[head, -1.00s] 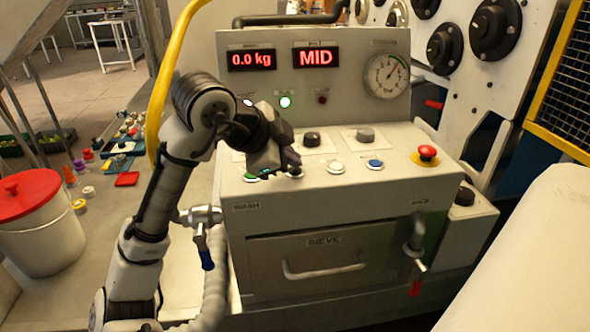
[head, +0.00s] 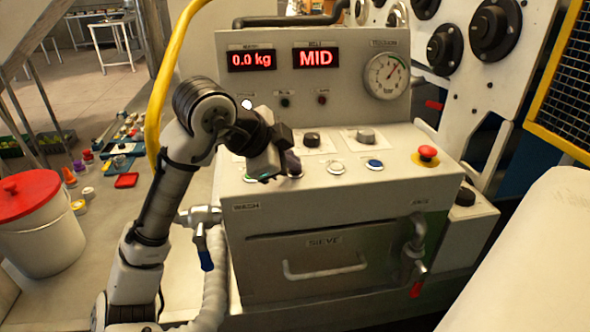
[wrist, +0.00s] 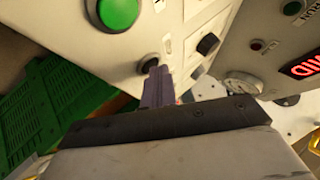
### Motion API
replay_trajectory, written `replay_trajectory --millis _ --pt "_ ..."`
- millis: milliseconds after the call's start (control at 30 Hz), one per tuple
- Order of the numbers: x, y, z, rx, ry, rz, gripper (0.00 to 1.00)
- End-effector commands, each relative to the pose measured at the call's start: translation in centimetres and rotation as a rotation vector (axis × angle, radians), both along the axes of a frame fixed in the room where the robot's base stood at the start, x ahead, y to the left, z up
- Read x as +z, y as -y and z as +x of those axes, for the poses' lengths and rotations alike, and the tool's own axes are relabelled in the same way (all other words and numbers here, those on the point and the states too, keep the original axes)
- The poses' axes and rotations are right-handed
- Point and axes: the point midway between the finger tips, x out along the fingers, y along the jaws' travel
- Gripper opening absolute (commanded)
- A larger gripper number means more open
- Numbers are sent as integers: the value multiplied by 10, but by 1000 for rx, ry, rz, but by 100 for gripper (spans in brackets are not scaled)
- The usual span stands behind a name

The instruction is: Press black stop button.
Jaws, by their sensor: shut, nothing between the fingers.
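The black stop button (wrist: 148,62) shows in the wrist view as a small dark round button on the pale panel, beside the larger green button (wrist: 117,12). In the head view my gripper hides it. My gripper (head: 293,164) is shut and empty, pointing down at the front left of the sloped panel. In the wrist view its dark fingertips (wrist: 155,74) overlap the lower edge of the black button. I cannot tell whether they touch it or how far it is pushed in.
Beside my gripper are a white button (head: 336,167), a blue button (head: 374,164) and a red mushroom button (head: 427,153). Black knobs (head: 311,139) stand behind. Displays read 0.0 kg (head: 252,60) and MID (head: 316,57). A white lamp (head: 247,104) is lit; the green lamp (head: 285,101) is dark.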

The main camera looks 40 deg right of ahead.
Motion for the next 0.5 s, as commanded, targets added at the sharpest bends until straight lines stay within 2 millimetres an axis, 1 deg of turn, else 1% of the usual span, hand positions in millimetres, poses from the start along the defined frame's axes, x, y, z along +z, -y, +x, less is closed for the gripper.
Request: replay_trajectory --millis 167,500 --pt "0 0 0 0 0 1 0" --pt "16 0 0 0 0 1 0"
